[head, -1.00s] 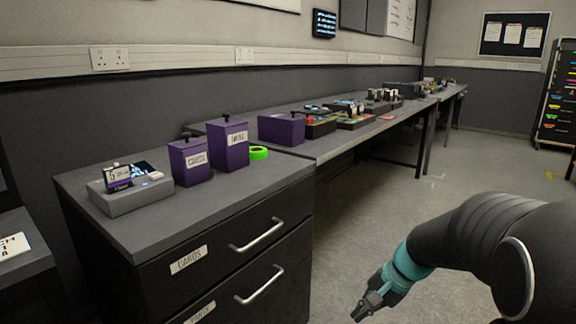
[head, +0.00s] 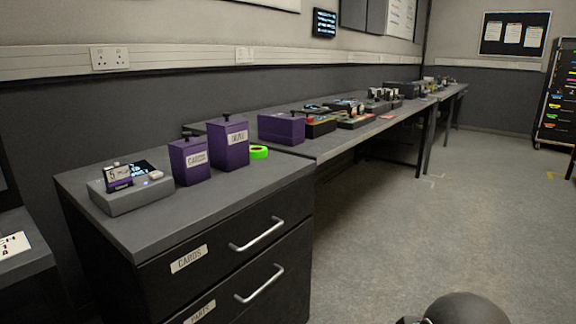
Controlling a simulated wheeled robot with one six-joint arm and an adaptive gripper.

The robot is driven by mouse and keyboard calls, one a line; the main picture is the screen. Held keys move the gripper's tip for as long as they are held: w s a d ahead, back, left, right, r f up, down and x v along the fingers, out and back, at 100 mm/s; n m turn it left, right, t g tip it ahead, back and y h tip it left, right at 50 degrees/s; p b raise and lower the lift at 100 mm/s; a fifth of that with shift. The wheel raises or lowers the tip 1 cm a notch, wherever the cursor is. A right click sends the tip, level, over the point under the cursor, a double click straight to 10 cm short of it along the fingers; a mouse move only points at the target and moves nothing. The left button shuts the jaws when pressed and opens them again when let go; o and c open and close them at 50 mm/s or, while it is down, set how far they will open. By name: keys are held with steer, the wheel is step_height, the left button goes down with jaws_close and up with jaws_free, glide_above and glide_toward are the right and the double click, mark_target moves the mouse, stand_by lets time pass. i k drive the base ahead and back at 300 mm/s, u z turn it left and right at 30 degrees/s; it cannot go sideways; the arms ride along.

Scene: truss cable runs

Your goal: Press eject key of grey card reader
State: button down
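The grey card reader (head: 131,194) sits on top of the dark drawer cabinet, near its left end. A card (head: 117,177) with a dark lower band stands upright in it. A small dark screen (head: 143,169) shows behind and right of the card. A pale raised key (head: 156,175) is on the reader's right part, with a small blue light (head: 146,183) beside it; I cannot read any marking on the key. My gripper is out of the picture; only a rounded dark part of my arm shows at the bottom right edge, well away from the reader.
Purple lidded boxes (head: 189,160) and (head: 228,143) stand right of the reader on the cabinet (head: 225,208). A green tape roll (head: 258,152) lies beside them. A long bench (head: 330,147) with several items runs back. Floor (head: 375,245) at right is clear.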

mark_target(156, 175)
steer(key=u, duration=0.35)
steer(key=k, duration=1.05)
steer(key=u, duration=1.3)
steer(key=i, duration=1.4)
steer(key=z, duration=0.85)
steer(key=i, duration=0.55)
steer(key=z, duration=0.05)
